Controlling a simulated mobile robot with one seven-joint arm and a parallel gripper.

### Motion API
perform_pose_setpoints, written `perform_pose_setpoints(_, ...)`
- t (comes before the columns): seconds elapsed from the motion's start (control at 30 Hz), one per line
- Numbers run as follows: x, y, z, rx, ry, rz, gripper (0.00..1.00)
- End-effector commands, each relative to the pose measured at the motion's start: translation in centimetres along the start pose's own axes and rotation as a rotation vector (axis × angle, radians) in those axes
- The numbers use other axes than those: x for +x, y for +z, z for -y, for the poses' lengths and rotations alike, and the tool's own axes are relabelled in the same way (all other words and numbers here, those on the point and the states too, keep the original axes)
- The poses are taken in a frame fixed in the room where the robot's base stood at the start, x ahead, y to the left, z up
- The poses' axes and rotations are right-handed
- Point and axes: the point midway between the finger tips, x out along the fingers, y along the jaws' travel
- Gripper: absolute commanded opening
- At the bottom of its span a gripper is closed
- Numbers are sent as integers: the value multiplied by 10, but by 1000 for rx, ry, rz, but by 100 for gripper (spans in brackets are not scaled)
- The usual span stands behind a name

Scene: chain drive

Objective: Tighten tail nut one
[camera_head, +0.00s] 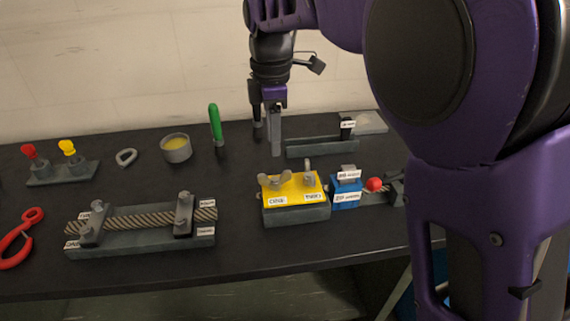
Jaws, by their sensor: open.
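A yellow block (293,190) on a dark grey base sits in the middle of the table. A grey wing-shaped nut (274,183) is on its left half. A second grey fitting (309,178), standing more upright, is on its right half. Two white labels are on the block's front; their text is too small to read surely, so I cannot tell which fitting is tail nut one. My gripper (267,145) points down, open, with nothing seen between its fingers. In the picture it is above and behind the yellow block, apart from both fittings.
A blue block (346,192) and red knob (374,184) are right of the yellow block. A green handle (215,123) and a yellow-filled cup (176,148) stand behind. My arm hides the right side.

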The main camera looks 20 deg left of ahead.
Motion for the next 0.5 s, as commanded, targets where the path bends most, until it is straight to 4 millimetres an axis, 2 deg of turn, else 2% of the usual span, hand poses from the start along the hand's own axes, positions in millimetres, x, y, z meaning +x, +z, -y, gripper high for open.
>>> perform_pose_setpoints(0.03, 14, 0, 1, 0, -3, 2, 42)
perform_pose_setpoints(0.2, 51, 0, 1, 1, -4, 2, 42)
perform_pose_setpoints(0.4, 84, 0, 1, 1, -3, 1, 42)
perform_pose_setpoints(0.5, 94, 0, 0, 1, -2, 1, 42)
